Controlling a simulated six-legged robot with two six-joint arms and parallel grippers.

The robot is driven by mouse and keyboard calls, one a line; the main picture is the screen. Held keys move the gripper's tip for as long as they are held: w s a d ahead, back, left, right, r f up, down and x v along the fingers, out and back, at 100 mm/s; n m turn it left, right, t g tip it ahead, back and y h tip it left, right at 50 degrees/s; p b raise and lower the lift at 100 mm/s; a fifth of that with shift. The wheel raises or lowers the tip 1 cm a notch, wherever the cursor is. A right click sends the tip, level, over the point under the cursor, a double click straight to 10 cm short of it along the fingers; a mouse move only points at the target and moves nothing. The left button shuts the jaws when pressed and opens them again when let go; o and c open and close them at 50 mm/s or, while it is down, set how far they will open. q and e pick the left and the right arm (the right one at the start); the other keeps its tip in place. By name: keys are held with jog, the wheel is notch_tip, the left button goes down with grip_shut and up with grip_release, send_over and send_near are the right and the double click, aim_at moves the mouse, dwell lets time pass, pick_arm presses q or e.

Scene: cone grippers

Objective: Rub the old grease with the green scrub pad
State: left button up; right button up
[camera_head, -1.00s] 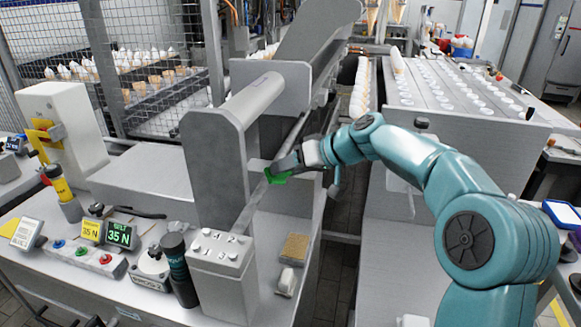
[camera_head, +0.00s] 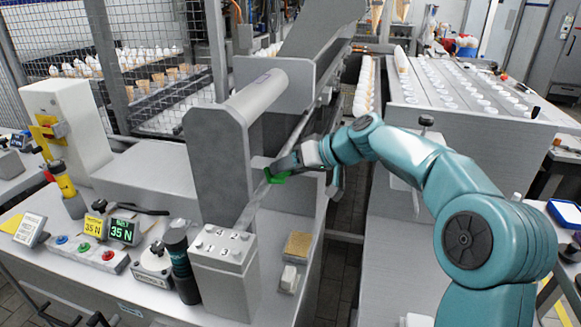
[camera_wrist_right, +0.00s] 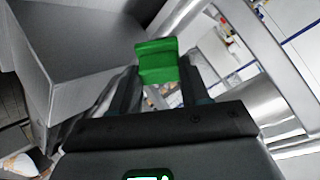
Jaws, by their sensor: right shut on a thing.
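My right gripper (camera_head: 285,170) is shut on the green scrub pad (camera_head: 276,177), beside the grey upright plate of the machine (camera_head: 215,165). In the right wrist view the pad (camera_wrist_right: 157,62) sits between the two fingers of the gripper (camera_wrist_right: 157,88). The pad is close to a slanted metal rail (camera_head: 256,200); I cannot tell whether they touch. No old grease can be made out in either view. My left gripper is not in view.
A grey box with buttons (camera_head: 224,272), a dark bottle (camera_head: 181,267) and a tan sponge-like block (camera_head: 298,245) stand on the bench below. A green display reading 35 N (camera_head: 124,231) is at the left.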

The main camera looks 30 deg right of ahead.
jog(key=shift+w+a+f, duration=0.15)
jog(key=shift+w+f, duration=0.05)
jog(key=shift+f, duration=0.1)
jog(key=shift+r, duration=0.1)
jog(key=shift+w+d, duration=0.15)
jog(key=shift+d, duration=0.05)
jog(key=shift+w+d+f+b, duration=0.2)
jog(key=shift+w+f+b, duration=0.15)
jog(key=shift+b, duration=0.2)
jog(key=shift+s+a+b, duration=0.4)
jog(key=shift+s+a, duration=0.1)
jog(key=shift+a, duration=0.05)
